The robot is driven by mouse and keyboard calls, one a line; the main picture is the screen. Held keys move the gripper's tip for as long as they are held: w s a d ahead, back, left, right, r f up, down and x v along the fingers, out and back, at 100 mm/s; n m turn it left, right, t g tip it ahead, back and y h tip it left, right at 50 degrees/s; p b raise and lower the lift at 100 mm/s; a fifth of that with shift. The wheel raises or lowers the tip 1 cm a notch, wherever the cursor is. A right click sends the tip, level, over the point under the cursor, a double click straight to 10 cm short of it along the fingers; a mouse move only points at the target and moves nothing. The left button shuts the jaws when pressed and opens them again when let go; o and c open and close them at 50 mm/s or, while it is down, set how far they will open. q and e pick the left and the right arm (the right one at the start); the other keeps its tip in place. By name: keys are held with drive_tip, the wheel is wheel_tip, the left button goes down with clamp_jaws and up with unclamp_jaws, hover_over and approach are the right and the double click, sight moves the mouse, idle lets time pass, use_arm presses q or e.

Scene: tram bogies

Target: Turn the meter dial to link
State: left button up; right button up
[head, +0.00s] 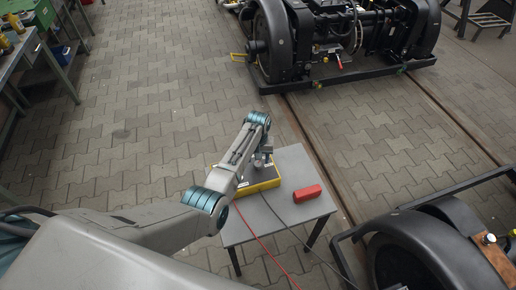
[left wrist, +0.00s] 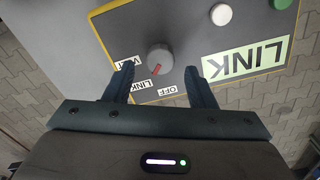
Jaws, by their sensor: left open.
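The meter (head: 262,186) is a yellow-edged box on a small grey table, partly hidden by my left arm in the head view. In the left wrist view its grey panel holds a round grey dial (left wrist: 159,56) with a red mark. The mark points down and left, nearer the small LINK label (left wrist: 143,85) than the OFF label (left wrist: 167,91). A third small label (left wrist: 127,62) is partly covered by a finger. A large pale plate (left wrist: 246,61) reads LINK, upside down. My left gripper (left wrist: 159,70) is open, its fingers apart on either side of the dial; contact cannot be told.
A red block (head: 307,193) lies on the small table (head: 290,160), right of the meter. Red and black cables run off the table's front. Bogies stand at the back (head: 340,40) and front right (head: 430,245). A workbench (head: 22,45) is at far left. Paving between is clear.

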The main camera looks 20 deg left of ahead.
sight(258, 163)
use_arm(q)
wheel_tip(258, 163, up, 9)
drive_tip(key=shift+f+b, duration=0.15)
drive_tip(key=shift+b, duration=0.2)
idle(0.3)
